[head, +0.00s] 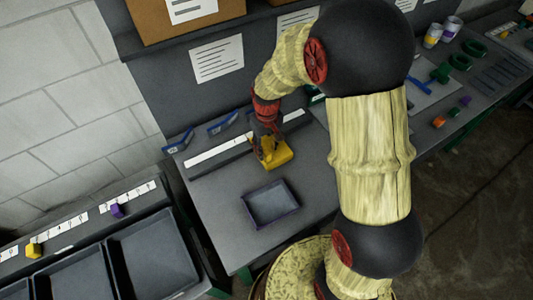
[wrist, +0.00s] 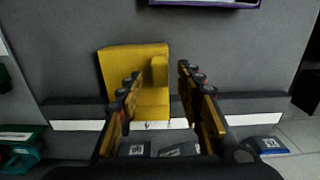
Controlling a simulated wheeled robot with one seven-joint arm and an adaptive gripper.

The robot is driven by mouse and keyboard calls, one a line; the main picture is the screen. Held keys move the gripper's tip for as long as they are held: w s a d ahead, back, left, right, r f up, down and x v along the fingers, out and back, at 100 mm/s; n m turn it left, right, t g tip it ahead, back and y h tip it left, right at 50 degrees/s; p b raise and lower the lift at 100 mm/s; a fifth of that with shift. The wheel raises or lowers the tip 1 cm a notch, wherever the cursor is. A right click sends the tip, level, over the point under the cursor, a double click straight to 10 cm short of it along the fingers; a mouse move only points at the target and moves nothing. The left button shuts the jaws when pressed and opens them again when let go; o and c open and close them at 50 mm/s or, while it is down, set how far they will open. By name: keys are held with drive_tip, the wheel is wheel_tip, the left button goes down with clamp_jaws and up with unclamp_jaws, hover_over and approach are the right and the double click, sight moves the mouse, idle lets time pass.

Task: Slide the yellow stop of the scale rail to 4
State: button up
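The yellow stop (head: 280,158) sits on the scale rail (head: 215,150), a dark bar with a white strip, on the grey bench. In the wrist view the yellow stop (wrist: 121,67) is a blocky piece with a raised fin on its right side. The rail's white strip (wrist: 255,119) passes just below it, and a dark mark like a 4 shows at the stop's lower edge. Other scale marks are too small to read. My gripper (wrist: 158,82) is open, its two fingers either side of the fin with gaps visible. In the head view my gripper (head: 268,150) partly covers the stop.
A shallow purple-rimmed tray (head: 247,208) lies in front of the rail. Blue labelled pieces (head: 222,123) stand behind it. At the lower left are dark bins (head: 150,250), a yellow block (head: 34,250) and a purple block (head: 117,210). Green items (head: 460,62) lie at the right.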

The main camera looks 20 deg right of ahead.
sight(267, 152)
drive_tip(key=shift+f, duration=1.6)
drive_tip(key=shift+c, duration=0.6)
drive_tip(key=c, duration=0.8)
clamp_jaws()
